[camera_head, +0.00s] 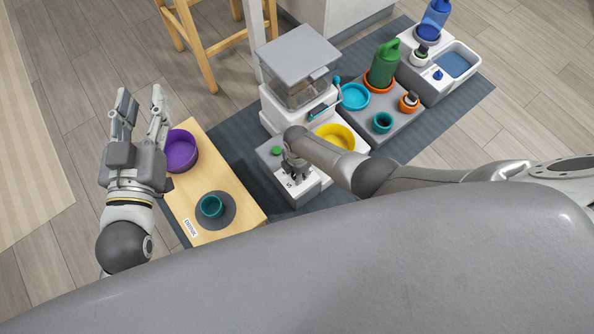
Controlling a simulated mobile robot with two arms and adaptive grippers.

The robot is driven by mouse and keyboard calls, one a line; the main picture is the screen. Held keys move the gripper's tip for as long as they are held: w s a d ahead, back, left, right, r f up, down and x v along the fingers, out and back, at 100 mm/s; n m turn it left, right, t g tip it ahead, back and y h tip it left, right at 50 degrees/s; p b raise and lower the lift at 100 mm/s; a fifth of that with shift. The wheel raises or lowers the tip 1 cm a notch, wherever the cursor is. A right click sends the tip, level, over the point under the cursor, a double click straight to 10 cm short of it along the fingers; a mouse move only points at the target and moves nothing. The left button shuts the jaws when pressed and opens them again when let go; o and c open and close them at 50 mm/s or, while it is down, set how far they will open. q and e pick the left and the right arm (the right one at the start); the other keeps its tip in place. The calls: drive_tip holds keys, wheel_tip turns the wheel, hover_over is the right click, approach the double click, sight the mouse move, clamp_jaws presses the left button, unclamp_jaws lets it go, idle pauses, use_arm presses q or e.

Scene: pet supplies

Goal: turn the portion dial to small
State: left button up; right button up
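The feeder (298,52) stands on the dark mat, with a grey lid, a clear hopper and a low grey-and-white front section. A green round button (276,150) and a small dark "S" mark (290,184) show on that front section. My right gripper (294,176) points down onto the front section, just by the mark. It covers the spot where a dial could be, so I cannot make out the dial or its setting. Whether its fingers are closed is too small to tell. My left gripper (142,102) is raised, open and empty, left of the purple bowl.
A wooden board (232,190) holds a purple bowl (181,152) and a teal cup (211,206). A yellow bowl (335,136) sits by the feeder. Right of it are a green jug (384,66), a blue bowl (354,97) and a water dispenser (412,72). A wooden stool (204,62) stands behind.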

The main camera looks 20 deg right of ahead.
drive_tip(key=o, duration=1)
drive_tip(key=shift+o, duration=0.2)
drive_tip(key=shift+r, duration=0.1)
wheel_tip(320, 180, up, 12)
idle(0.3)
idle(0.5)
